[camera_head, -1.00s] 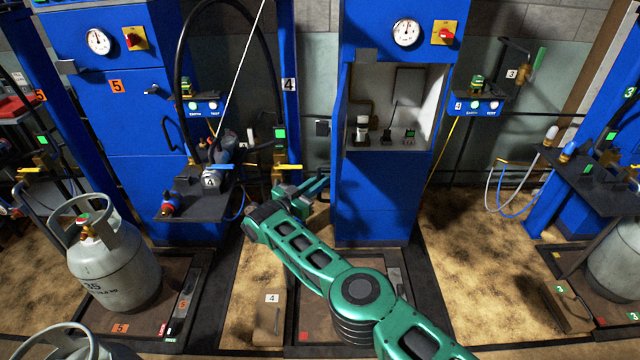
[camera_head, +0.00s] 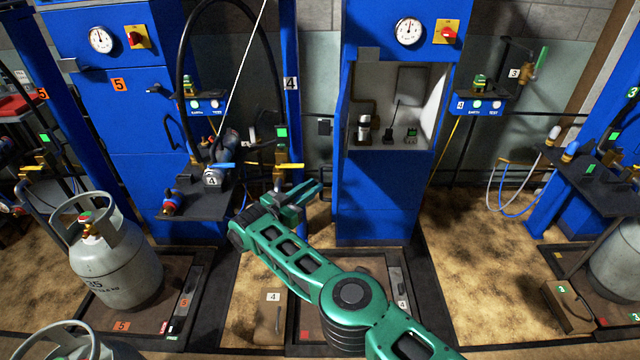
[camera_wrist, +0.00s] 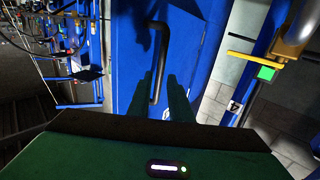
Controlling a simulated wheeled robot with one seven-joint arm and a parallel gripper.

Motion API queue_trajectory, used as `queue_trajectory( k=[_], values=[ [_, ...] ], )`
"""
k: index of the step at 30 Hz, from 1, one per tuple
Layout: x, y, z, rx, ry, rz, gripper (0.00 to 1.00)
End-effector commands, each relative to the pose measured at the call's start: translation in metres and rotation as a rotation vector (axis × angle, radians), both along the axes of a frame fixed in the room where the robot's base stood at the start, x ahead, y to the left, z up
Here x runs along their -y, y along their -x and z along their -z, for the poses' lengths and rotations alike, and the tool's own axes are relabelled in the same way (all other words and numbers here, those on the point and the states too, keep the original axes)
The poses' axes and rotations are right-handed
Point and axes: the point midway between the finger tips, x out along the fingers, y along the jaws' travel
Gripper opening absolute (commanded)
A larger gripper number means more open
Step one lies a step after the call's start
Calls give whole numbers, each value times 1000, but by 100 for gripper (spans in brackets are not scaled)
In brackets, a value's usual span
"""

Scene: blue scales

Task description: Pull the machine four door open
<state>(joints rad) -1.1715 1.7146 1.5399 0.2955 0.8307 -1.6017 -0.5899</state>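Machine four is the blue cabinet (camera_head: 378,195) in the middle of the head view, with a gauge on top and an open-fronted pale compartment. The wrist view, which looks upside down, shows a blue door (camera_wrist: 128,50) with a long black bar handle (camera_wrist: 158,50) near its middle. The label 4 (camera_wrist: 235,106) is on a post beside it. My green gripper (camera_head: 314,188) is just left of the cabinet's lower front in the head view. In the wrist view its dark fingers (camera_wrist: 164,98) are apart, with the handle's end between them in the picture; contact cannot be told.
The post with brass valves and a yellow lever (camera_head: 290,166) stands close left of my gripper. A small shelf (camera_head: 195,202) with hoses and fittings is farther left. A grey gas cylinder (camera_head: 115,268) stands on the left scale. Bare floor (camera_head: 470,230) lies right of the cabinet.

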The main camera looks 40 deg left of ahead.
Motion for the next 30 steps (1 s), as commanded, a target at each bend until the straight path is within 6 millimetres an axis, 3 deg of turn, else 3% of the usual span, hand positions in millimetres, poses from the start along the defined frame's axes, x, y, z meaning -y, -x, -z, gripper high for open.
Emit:
queue_trajectory(
  k=[4, 10, 30],
  values=[
    [-4, 28, 1, -1, 1, -1, 18],
    [-7, 51, 1, 0, 1, 2, 18],
    [-8, 58, 0, 0, 0, 0, 18]
  ],
)
